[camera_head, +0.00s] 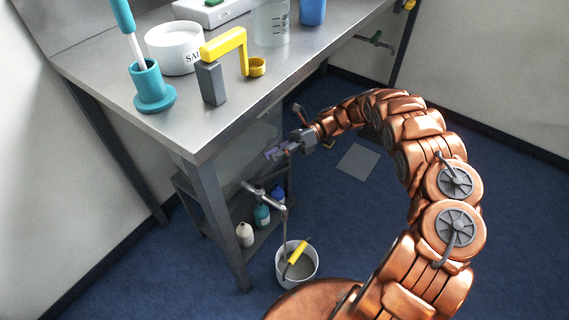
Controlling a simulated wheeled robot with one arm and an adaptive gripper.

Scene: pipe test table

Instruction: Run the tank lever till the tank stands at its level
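A clear, tank-like panel or box (236,163) shows under the table, partly hidden by the table leg and my gripper; I cannot make out a liquid level in it. A grey metal tap-like pipe with a crossbar (265,197) stands out below it, its downpipe reaching to a white bucket (283,279) on the floor. I cannot tell for certain which part is the tank lever. My gripper (275,153) is under the table edge, in front of the clear box and above the pipe, seemingly apart from the pipe. Its fingers are too small to read.
A yellow-handled item (298,251) lies across the bucket. The steel table (185,128) carries a white pot (172,47), a teal holder (151,90) and a yellow-armed grey block (211,83). Blue floor (340,225) is open beyond the bucket.

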